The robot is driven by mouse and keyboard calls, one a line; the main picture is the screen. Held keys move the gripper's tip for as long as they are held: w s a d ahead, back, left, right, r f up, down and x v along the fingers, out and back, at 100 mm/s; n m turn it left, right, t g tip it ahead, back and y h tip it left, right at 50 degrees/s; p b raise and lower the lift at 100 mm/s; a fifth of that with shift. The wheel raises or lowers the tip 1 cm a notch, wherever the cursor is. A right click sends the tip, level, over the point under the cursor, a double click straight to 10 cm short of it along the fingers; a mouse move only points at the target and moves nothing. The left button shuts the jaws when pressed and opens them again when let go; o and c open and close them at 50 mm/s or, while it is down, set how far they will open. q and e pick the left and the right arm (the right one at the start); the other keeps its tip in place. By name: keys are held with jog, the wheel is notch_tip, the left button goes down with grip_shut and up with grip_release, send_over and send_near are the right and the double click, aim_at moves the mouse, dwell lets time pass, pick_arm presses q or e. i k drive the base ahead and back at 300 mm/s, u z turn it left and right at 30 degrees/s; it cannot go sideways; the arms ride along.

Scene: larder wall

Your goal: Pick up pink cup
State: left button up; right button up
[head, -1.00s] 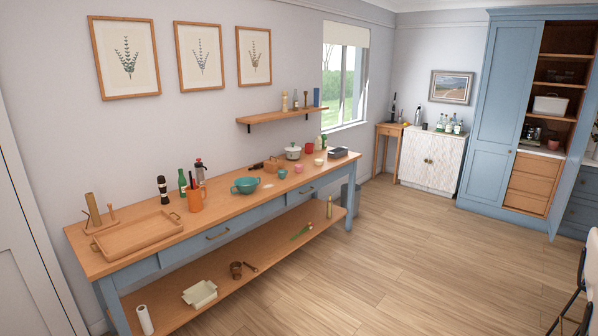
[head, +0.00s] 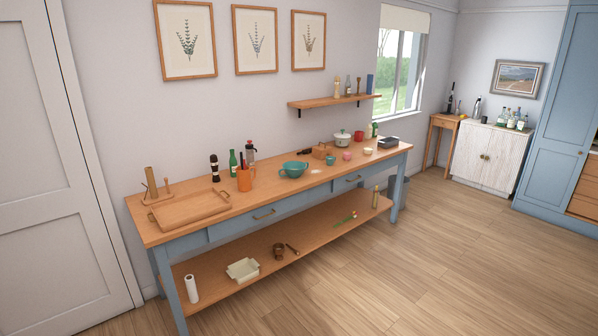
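A small pink cup (head: 346,156) stands on the long wooden-topped table (head: 190,224) toward its right half. A small teal cup (head: 330,160) is to its left and a small cream cup (head: 367,151) to its right. A red mug (head: 359,135) stands behind it, near the wall. Neither of my grippers is in view.
A teal bowl (head: 294,169), an orange mug (head: 244,180), a white lidded pot (head: 342,138) and a dark box (head: 388,142) share the tabletop. A wooden tray (head: 188,211) lies at the left end. The wooden floor (head: 420,265) in front is clear.

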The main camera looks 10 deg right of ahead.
aim_at(346, 156)
jog(key=z, duration=0.35)
jog(key=i, duration=0.85)
jog(key=z, duration=1)
jog(key=i, duration=3.9)
jog(key=u, duration=1.15)
jog(key=i, duration=1.3)
jog(key=u, duration=0.85)
